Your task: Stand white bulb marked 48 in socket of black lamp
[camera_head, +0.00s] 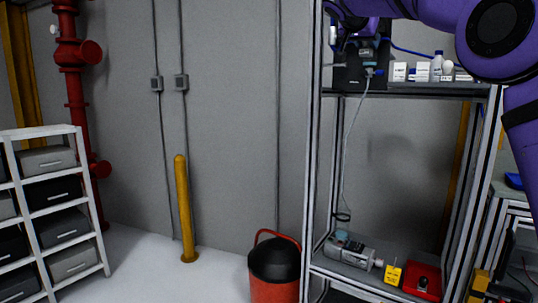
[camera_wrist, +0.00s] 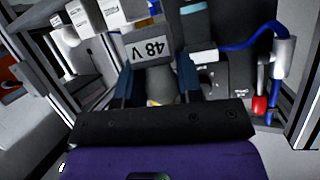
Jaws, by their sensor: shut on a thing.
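My gripper (camera_wrist: 160,88) is shut on the pale grey-white bulb with a label reading 48 V (camera_wrist: 148,50), which appears upside down in the wrist view. The two dark blue fingers stand on either side of its narrower body. A black upright piece (camera_wrist: 238,75) stands right behind and beside it, but I cannot tell whether this is the lamp. The socket is not clearly seen, and I cannot tell whether the bulb touches it. In the head view my purple arm reaches in at the upper right, and the bulb is too small to make out clearly.
The upper shelf (camera_head: 430,88) of a metal rack carries white labelled boxes (camera_head: 400,72) and a white bottle (camera_head: 436,66). A blue cable (camera_wrist: 235,47) runs close by on the right. The lower shelf holds a grey cylinder (camera_head: 347,252), a yellow tag (camera_head: 393,275) and a red box (camera_head: 422,284).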

